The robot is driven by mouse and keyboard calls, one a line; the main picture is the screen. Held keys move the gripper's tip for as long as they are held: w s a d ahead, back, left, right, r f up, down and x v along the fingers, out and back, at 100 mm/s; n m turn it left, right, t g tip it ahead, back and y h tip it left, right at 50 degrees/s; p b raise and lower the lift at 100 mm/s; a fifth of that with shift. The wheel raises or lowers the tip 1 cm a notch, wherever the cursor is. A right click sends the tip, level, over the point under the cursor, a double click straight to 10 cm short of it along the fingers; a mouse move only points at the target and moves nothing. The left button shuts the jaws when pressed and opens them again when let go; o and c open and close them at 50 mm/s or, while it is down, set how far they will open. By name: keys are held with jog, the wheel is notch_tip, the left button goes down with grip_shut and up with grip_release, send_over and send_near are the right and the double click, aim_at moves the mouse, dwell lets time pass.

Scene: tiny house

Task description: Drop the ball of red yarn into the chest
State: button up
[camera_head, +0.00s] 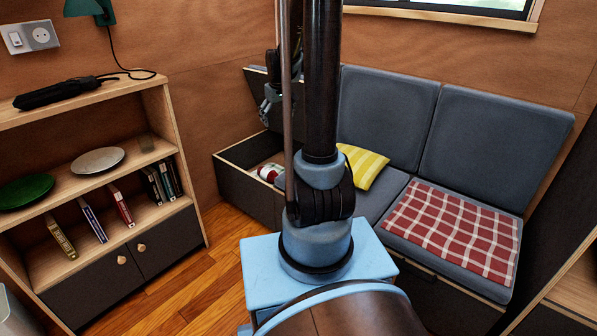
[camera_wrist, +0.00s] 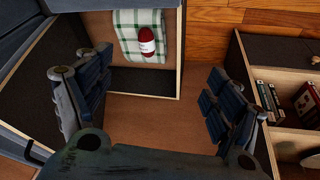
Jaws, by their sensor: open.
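The ball of red yarn (camera_wrist: 147,40), with a white label band, lies on a green-and-white checked cloth (camera_wrist: 128,46) inside the open chest (camera_wrist: 181,60) in the wrist view. In the head view, the yarn (camera_head: 268,173) shows small inside the chest (camera_head: 238,197), at the left end of the bench, with its lid raised. My gripper (camera_wrist: 155,100) is open, its fingers wide apart with nothing between them. In the head view my gripper (camera_head: 268,103) is above the chest, partly hidden by my arm.
A shelf unit (camera_head: 170,130) with books and plates stands on the left; its books (camera_wrist: 268,100) show at the right in the wrist view. Grey bench cushions (camera_head: 385,110), a yellow pillow (camera_head: 362,167) and a red checked cloth (camera_head: 450,229) are right of the chest. Wooden floor (camera_head: 205,265) lies between.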

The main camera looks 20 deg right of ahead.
jog(key=s+f+m+g, duration=0.1)
jog(key=s+m, duration=0.1)
jog(key=s, duration=1.6)
jog(key=s+f+m, duration=0.1)
jog(key=s, duration=1.7)
jog(key=shift+s+a+f+m+g, duration=0.2)
jog(key=shift+s+f+m+g, duration=0.05)
jog(key=shift+s+m+g, duration=0.15)
jog(key=shift+w+f, duration=0.2)
jog(key=shift+w, duration=0.3)
jog(key=shift+a, duration=0.1)
